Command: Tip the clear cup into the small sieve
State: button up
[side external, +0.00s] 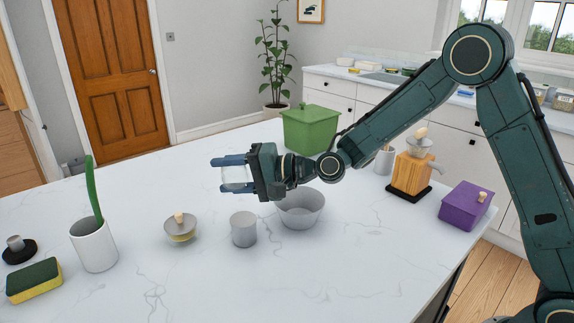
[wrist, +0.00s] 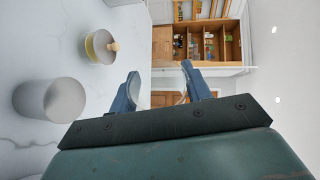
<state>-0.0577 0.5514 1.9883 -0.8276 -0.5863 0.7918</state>
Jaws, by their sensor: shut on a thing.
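My gripper (side external: 224,174) is shut on the clear cup (side external: 237,176) and holds it above the counter, its fingers pointing left. The cup looks whitish and see-through; its contents and exact tilt cannot be told. In the wrist view the two fingers of my gripper (wrist: 160,76) show, but the cup between them is hardly visible. A small grey sieve-like bowl (side external: 180,231) with a wooden knob and a yellowish underside stands on the counter, below and left of the gripper. It also shows upper left in the wrist view (wrist: 98,47). Its mesh cannot be made out.
A grey cup (side external: 243,230) and a larger grey bowl (side external: 301,212) stand below my gripper. A white vase (side external: 94,246) and a sponge (side external: 35,281) are at left. A green box (side external: 311,132), wooden stand (side external: 410,176) and purple box (side external: 466,207) stand behind and right. The front counter is clear.

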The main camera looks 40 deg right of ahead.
jog(key=shift+d+r+m+h, duration=0.2)
jog(key=shift+d+m+h, duration=0.1)
jog(key=shift+m, duration=0.35)
jog(key=shift+d+r+m+h, duration=0.15)
jog(key=shift+m+h, duration=0.15)
jog(key=shift+m, duration=0.35)
jog(key=shift+w, duration=0.1)
jog(key=m+g, duration=0.1)
jog(key=r+m+g, duration=0.1)
jog(key=m, duration=0.1)
jog(key=m+g, duration=0.1)
jog(key=shift+w+d+r+m+g+y, duration=0.2)
jog(key=shift+w+d+m+g+y, duration=0.1)
jog(key=shift+w+d+m+y, duration=0.1)
jog(key=shift+w+r+m+g+y, duration=0.15)
jog(key=shift+r+m+g, duration=0.05)
jog(key=shift+m+g, duration=0.25)
jog(key=shift+w+r+m+g+y, duration=0.1)
jog(key=shift+r+m+g+y, duration=0.1)
jog(key=shift+m+g, duration=0.25)
jog(key=shift+w+d+r+m+g+y, duration=0.1)
jog(key=shift+w+m+g+y, duration=0.2)
jog(key=shift+m, duration=0.35)
jog(key=shift+w+d+r+m+g+y, duration=0.1)
jog(key=shift+d+m+g+y, duration=0.1)
jog(key=shift+m+g, duration=0.3)
jog(key=shift+w+d+m+g+y, duration=0.1)
jog(key=shift+w+m+g+y, duration=0.15)
jog(key=shift+m, duration=0.5)
jog(key=shift+d, duration=0.15)
